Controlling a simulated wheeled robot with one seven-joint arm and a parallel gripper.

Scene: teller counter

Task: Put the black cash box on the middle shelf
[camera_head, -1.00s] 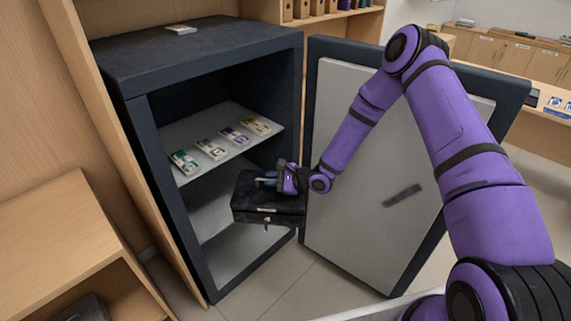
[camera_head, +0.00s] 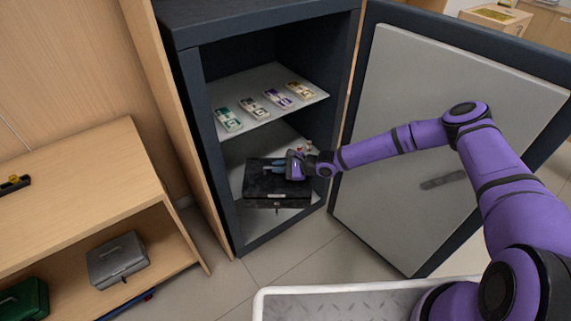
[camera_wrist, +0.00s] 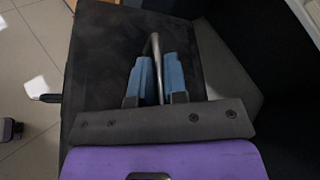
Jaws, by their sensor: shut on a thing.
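The black cash box (camera_head: 262,187) is level at the open front of the dark safe (camera_head: 226,188), below the shelf that bears banknote bundles. My gripper (camera_head: 283,168) is over its lid. In the wrist view, the blue fingertips of my gripper (camera_wrist: 158,80) are shut on the lid's metal handle (camera_wrist: 155,45); the black lid (camera_wrist: 105,65) fills the middle. A key sticks out of the box's front. The middle shelf (camera_head: 262,147) shows as a pale surface behind the box, partly hidden by it. I cannot tell whether the box touches the shelf.
The upper shelf (camera_head: 245,88) holds several banknote bundles. The safe door (camera_head: 430,110) stands wide open on the right. A grey cash box (camera_head: 117,259) and a green box (camera_head: 24,300) sit in the wooden unit at left.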

